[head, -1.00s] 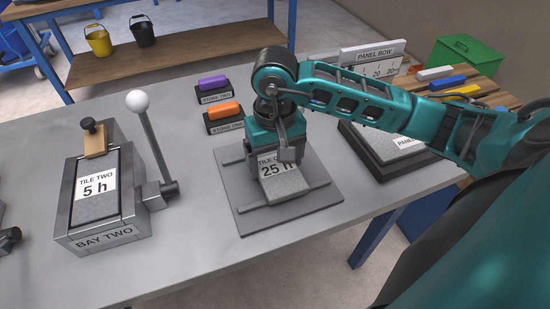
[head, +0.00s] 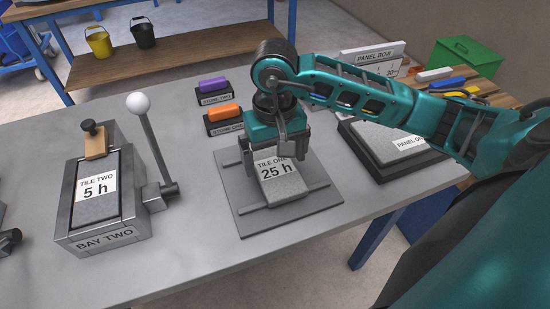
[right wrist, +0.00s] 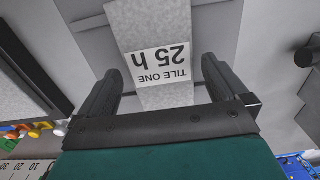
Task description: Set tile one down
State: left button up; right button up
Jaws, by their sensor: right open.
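Tile one (head: 284,187), a grey speckled slab with a white "TILE ONE 25 h" label, lies on the flat grey plate (head: 254,223) between its two low rails. In the right wrist view, tile one (right wrist: 165,25) lies between the fingers with a gap on each side. My right gripper (head: 275,160) is open around the far end of the tile, and it shows in the right wrist view (right wrist: 160,80) with both fingers apart. My left gripper is not in view.
Bay two (head: 105,238) with tile two (head: 95,195) and an upright white-knobbed lever (head: 150,140) stands left. Orange (head: 223,113) and purple (head: 213,85) stones sit behind. The panel one block (head: 400,146) is right. Bare table lies between bay two and the plate.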

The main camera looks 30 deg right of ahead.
aim_at(275, 167)
pick_arm(q)
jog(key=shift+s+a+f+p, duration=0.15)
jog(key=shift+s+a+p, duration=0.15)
jog(key=shift+p, duration=0.1)
pick_arm(e)
notch_tip(275, 167, up, 10)
jog(key=shift+r, duration=0.25)
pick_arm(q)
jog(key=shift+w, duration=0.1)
